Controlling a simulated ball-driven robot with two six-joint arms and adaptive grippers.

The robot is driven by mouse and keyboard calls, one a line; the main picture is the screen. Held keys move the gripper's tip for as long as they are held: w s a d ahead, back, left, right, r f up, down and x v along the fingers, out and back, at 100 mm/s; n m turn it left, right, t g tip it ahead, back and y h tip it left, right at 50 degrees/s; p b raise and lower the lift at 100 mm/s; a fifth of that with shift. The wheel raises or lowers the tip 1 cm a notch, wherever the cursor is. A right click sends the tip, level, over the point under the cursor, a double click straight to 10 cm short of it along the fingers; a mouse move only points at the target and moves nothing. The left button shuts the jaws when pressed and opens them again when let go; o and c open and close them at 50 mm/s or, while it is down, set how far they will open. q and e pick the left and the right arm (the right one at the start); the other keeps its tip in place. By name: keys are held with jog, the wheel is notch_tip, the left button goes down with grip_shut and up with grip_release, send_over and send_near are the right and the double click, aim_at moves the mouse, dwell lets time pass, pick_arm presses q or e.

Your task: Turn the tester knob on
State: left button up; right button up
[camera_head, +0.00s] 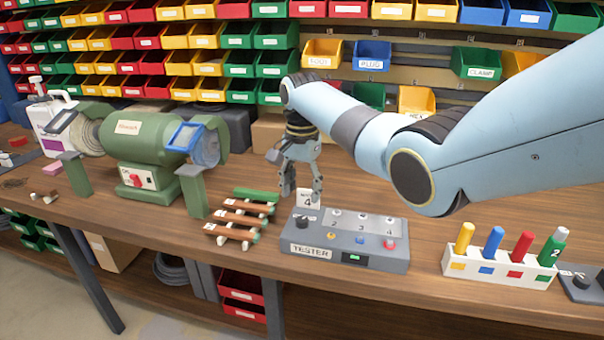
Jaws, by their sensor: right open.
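The grey tester box (330,262) sits near the front edge of the workbench, with a "TESTER" label on its front and a small green-lit display (354,258). A dark knob (302,222) is on the left of its top. My right gripper (302,192) hangs above the left part of the tester, fingers pointing down and apart. It is open and empty, above the knob and not visibly touching it. My left gripper is out of view.
A green bench grinder (133,142) stands at the left. Wooden racks with coloured rods (238,218) lie just left of the tester. A white block with coloured pegs (500,266) is at the right. Coloured bins (273,36) line the back.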

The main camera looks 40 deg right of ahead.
notch_tip(320, 180, up, 4)
jog(key=shift+r, duration=0.1)
dwell(0.5)
